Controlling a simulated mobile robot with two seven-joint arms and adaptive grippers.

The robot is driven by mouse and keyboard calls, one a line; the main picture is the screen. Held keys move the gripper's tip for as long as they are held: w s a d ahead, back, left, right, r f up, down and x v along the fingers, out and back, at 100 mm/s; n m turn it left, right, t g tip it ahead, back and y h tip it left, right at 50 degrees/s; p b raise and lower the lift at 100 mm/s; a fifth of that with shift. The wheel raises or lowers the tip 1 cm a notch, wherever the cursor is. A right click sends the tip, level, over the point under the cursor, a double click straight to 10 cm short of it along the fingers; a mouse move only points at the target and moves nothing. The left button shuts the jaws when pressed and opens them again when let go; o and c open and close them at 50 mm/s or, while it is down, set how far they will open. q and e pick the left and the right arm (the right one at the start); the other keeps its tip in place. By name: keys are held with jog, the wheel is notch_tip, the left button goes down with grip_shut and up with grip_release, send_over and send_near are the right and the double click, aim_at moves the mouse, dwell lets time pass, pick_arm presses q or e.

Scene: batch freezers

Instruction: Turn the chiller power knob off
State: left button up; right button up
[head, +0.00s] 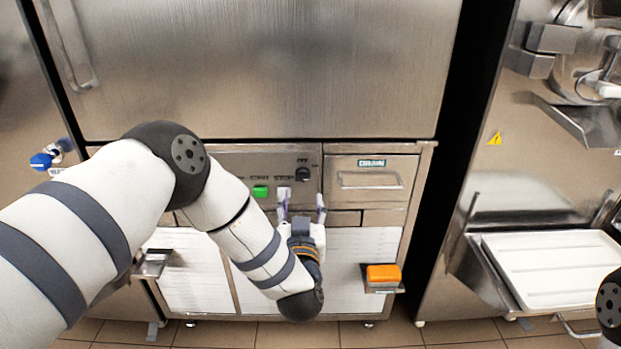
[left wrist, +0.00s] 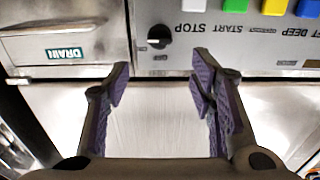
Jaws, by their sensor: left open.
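The chiller power knob (head: 302,174) is a small black round knob on the steel control panel, left of the DRAIN drawer. It also shows in the left wrist view (left wrist: 159,37), where its grip bar looks about level; that view is turned upside down. My left gripper (head: 302,203) is open and empty, its purple-padded fingers pointing at the panel just below the knob. In the left wrist view the two fingertips (left wrist: 162,75) stand apart, one to each side of the knob's line, not touching it. My right gripper is not in view.
A green button (head: 260,190) and a white button (head: 284,192) sit left of the knob; yellow (left wrist: 274,6) and blue (left wrist: 308,8) ones show in the wrist view. The DRAIN drawer (head: 371,180) is at right. An orange block (head: 384,273) sits on a low ledge. A white tray (head: 555,265) stands farther right.

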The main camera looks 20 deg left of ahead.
aim_at(302, 179)
pick_arm(q)
jog(key=x, duration=0.3)
jog(key=b+x, duration=0.1)
jog(key=x, duration=0.5)
jog(key=shift+f+b, duration=0.3)
jog(key=shift+f, duration=0.05)
jog(key=shift+w+a+r, duration=0.1)
jog(key=shift+w+r, duration=0.05)
jog(key=shift+w, duration=0.25)
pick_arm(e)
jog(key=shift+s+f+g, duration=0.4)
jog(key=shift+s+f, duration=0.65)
pick_arm(q)
jog(key=shift+r, duration=0.1)
jog(key=shift+c, duration=0.2)
jog(key=c, duration=1.1)
